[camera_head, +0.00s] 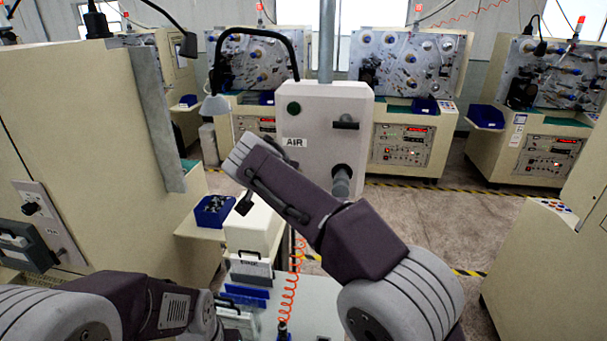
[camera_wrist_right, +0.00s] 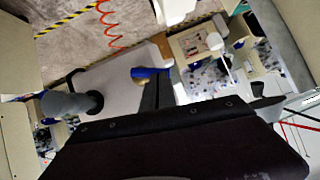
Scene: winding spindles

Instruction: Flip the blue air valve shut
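The grey-white AIR box (camera_head: 310,118) stands on a post in the middle of the head view. In the right wrist view the blue valve handle (camera_wrist_right: 150,72) sticks out from a brass fitting on the box. It is hidden behind my right arm in the head view. My right gripper (camera_wrist_right: 205,88) appears open and empty in the wrist view, with two dark fingers well apart. One finger is close to the blue handle; I cannot tell whether they touch. My left arm is at the lower left of the head view; its gripper is out of sight.
A grey cylinder (camera_head: 341,180) and a black handle (camera_head: 345,125) project from the box front. A cream machine (camera_head: 90,140) stands close on the left. A blue bin (camera_head: 213,211) and an orange coiled hose (camera_head: 290,290) are below.

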